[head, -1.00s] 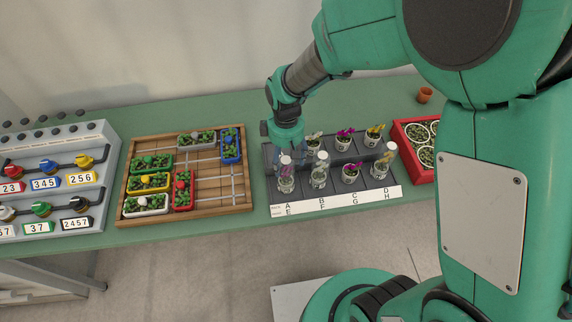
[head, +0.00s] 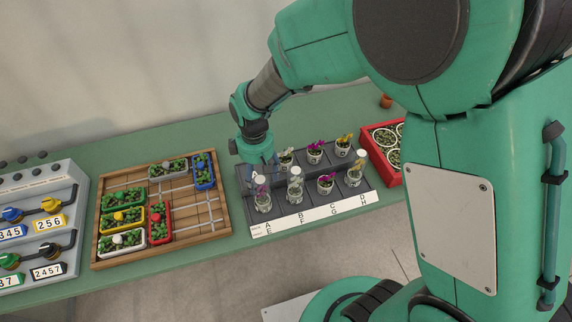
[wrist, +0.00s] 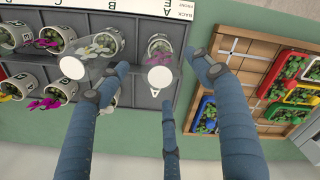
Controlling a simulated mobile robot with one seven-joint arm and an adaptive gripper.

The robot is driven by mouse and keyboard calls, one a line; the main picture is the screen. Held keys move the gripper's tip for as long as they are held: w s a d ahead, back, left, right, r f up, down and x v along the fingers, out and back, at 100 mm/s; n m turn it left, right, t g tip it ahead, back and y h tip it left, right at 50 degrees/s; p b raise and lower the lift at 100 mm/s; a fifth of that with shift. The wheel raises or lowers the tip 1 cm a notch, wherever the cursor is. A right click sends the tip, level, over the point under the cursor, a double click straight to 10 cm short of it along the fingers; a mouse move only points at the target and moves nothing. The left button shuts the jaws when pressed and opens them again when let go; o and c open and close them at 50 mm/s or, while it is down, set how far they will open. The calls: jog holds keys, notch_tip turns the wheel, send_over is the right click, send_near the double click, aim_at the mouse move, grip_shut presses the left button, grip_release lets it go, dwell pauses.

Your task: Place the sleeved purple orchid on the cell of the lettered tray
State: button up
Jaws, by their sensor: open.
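The lettered tray (head: 281,222) is dark grey and divided into cells, with a white label strip reading A to H. A sleeved purple orchid (head: 262,200) stands upright in its front left cell; its clear sleeve has a round white top. The wrist view shows its pot (wrist: 159,48) and sleeve top. My gripper (head: 262,174) is over the tray's left end, open. In the wrist view my gripper's fingers (wrist: 158,72) spread around the sleeve top, with no clear contact. The cell behind this orchid appears empty, partly hidden by my fingers.
A sleeved pale orchid (head: 295,188) stands just right, close to my fingers. Other orchids fill cells further right. A wooden tray (head: 112,262) with coloured planters lies left, a red crate (head: 375,160) right. A valve panel (head: 60,190) stands far left. Bare green bench lies behind.

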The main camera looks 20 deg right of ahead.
jog(key=shift+r, duration=0.1)
jog(key=s+d+r+m+t, duration=0.1)
jog(key=s+d+r+m, duration=0.15)
jog(key=r, duration=0.55)
jog(key=s+d+r+m+t, duration=0.2)
jog(key=s+d+r, duration=0.15)
jog(key=r, duration=0.55)
jog(key=s+d+r+m+t, duration=0.2)
jog(key=s+d+r+m, duration=0.3)
jog(key=s+r, duration=0.6)
jog(key=s+d, duration=0.1)
jog(key=s, duration=0.1)
jog(key=shift+s+t, duration=0.3)
jog(key=shift+s, duration=0.05)
jog(key=shift+r, duration=0.1)
